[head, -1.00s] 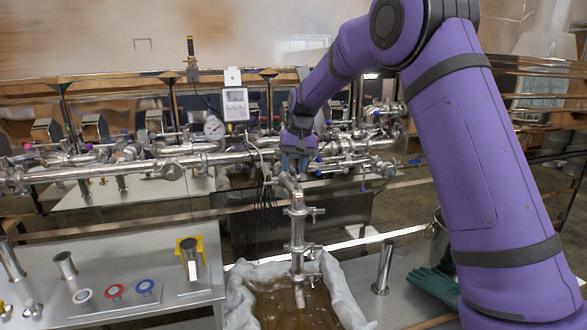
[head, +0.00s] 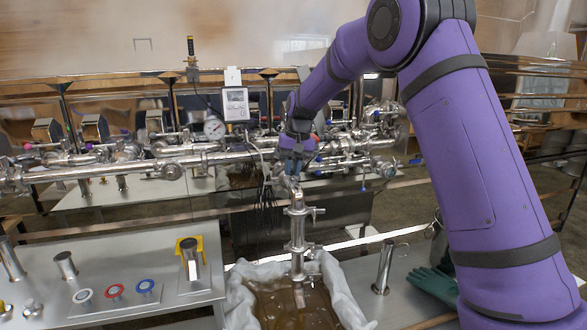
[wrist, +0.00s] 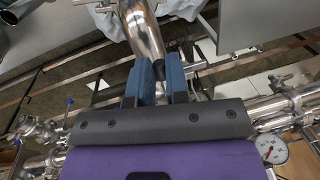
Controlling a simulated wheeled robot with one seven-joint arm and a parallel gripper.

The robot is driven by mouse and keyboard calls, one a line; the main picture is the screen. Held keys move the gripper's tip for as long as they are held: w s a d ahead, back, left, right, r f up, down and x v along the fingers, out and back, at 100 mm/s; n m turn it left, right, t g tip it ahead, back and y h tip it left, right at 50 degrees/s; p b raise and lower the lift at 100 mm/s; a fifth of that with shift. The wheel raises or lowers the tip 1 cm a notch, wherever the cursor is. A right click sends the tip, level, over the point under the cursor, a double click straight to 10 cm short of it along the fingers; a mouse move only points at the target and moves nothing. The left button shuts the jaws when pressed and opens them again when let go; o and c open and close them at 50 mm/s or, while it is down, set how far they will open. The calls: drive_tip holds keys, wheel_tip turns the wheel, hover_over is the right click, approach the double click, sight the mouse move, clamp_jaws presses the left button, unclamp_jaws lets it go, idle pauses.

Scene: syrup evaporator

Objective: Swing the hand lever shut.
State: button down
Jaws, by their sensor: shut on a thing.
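My gripper (head: 291,172) is at the top of the steel outlet pipe (head: 297,228), which stands upright over a white-lined bin (head: 240,300) of amber syrup (head: 292,306). In the wrist view, the two blue fingers of my gripper (wrist: 162,72) are close together, just below and beside the shiny pipe (wrist: 144,32). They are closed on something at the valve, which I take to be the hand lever. The lever itself is mostly hidden by the fingers and the dark gripper body, so its exact angle cannot be told.
A horizontal steel pipe run (head: 120,166) with a round gauge (head: 214,127) and a white display box (head: 235,104) lies behind my gripper. A steel bench (head: 110,245) with fittings and gaskets is at left. Green gloves (head: 432,284) lie at right.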

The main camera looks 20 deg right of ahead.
drive_tip(key=w+a+m+t+h, duration=0.1)
drive_tip(key=w+a+m, duration=1)
drive_tip(key=m, duration=0.6)
drive_tip(key=shift+w+t+h, duration=0.25)
drive_tip(key=shift+t+h, duration=0.05)
drive_tip(key=shift+h, duration=0.1)
idle(0.3)
drive_tip(key=c, duration=1.1)
unclamp_jaws()
drive_tip(key=shift+r, duration=0.1)
